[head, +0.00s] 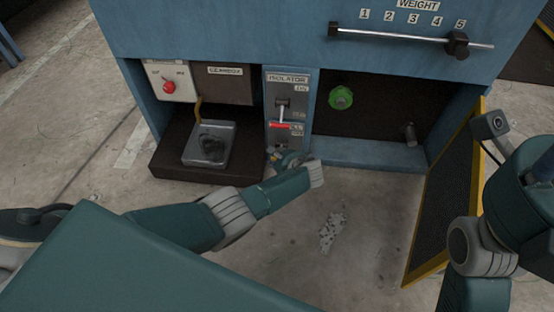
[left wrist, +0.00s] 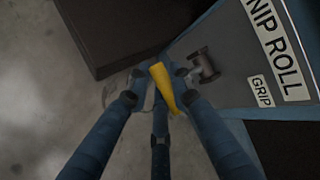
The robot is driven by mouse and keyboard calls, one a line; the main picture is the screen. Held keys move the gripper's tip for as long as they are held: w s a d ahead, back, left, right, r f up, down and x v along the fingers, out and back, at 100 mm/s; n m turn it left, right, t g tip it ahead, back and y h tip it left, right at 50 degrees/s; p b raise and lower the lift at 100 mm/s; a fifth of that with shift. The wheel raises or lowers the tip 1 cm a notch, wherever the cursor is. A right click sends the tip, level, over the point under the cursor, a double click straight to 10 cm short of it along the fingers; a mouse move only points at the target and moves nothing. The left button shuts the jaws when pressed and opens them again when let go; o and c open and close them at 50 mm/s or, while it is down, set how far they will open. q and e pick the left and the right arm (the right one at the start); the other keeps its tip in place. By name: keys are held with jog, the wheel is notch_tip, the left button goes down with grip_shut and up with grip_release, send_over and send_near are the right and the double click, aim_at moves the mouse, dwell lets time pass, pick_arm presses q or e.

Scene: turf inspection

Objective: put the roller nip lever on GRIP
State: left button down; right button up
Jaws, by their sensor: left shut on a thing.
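The roller nip lever's yellow handle (left wrist: 162,88) is between the fingers of my left gripper (left wrist: 157,82) in the left wrist view. The gripper is shut on it. A NIP ROLL plate (left wrist: 277,42) and a GRIP label (left wrist: 261,91) lie to the right, with the handle apart from the GRIP label. In the head view my left gripper (head: 285,158) is low in front of the isolator column, and the lever is mostly hidden there. My right gripper's fingers do not show.
A metal tray (head: 208,144) stands on a dark ledge to the left. A yellow-framed mesh door (head: 445,190) stands open on the right. A green knob (head: 340,97) sits in the dark bay.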

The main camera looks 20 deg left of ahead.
pick_arm(q)
jog(key=shift+w+d+r, duration=0.45)
jog(key=shift+w+d, duration=0.2)
jog(key=shift+d, duration=0.05)
jog(key=c, duration=1.5)
grip_release()
jog(key=o, duration=0.4)
jog(key=shift+d+f, duration=0.1)
jog(key=shift+s+a+f, duration=0.15)
jog(key=shift+a, duration=0.05)
jog(key=shift+s+a+f, duration=0.1)
jog(key=shift+s+a, duration=0.1)
jog(key=shift+a, duration=0.05)
jog(key=shift+s, duration=0.1)
jog(key=v, duration=1.2)
